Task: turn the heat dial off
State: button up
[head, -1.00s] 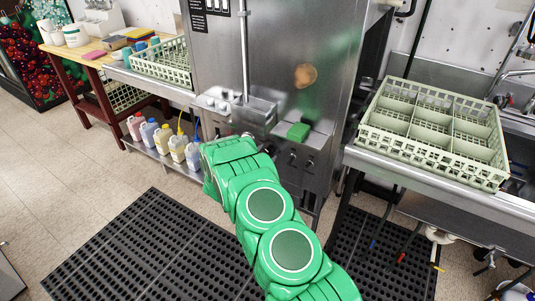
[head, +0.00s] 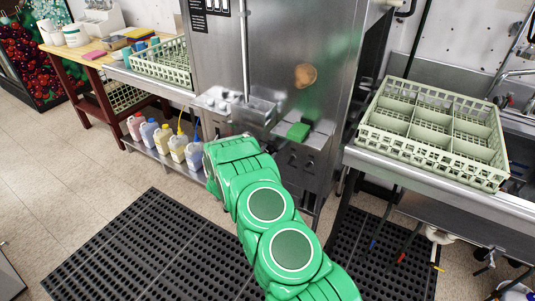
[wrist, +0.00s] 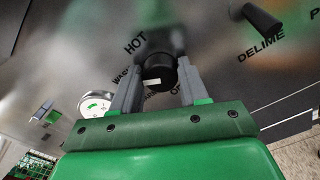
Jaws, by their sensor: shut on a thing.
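The heat dial (wrist: 161,76) is a black knob on the steel front panel, seen in the wrist view below the printed word HOT. A small white mark shows on its near face. My gripper (wrist: 160,66) has one grey finger on each side of the knob and is shut on it. Part of the lettering around the dial is covered by the fingers, so its setting is hard to read. In the head view my green arm hides the gripper and this dial.
Another black knob (wrist: 262,19) marked DELIME is to the right. A round gauge (wrist: 97,105) is at the left. Several bottles (head: 178,146) stand on the low shelf, and a dish rack (head: 430,166) is on the right counter.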

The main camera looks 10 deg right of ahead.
jog(key=shift+n, duration=0.6)
jog(key=n, duration=1.1)
jog(key=shift+w+a, duration=0.1)
jog(key=shift+a, duration=0.05)
jog(key=n, duration=0.6)
jog(key=shift+f, duration=0.15)
jog(key=n, duration=0.6)
jog(key=shift+w+a, duration=0.1)
jog(key=o, duration=1)
jog(key=shift+o, duration=0.2)
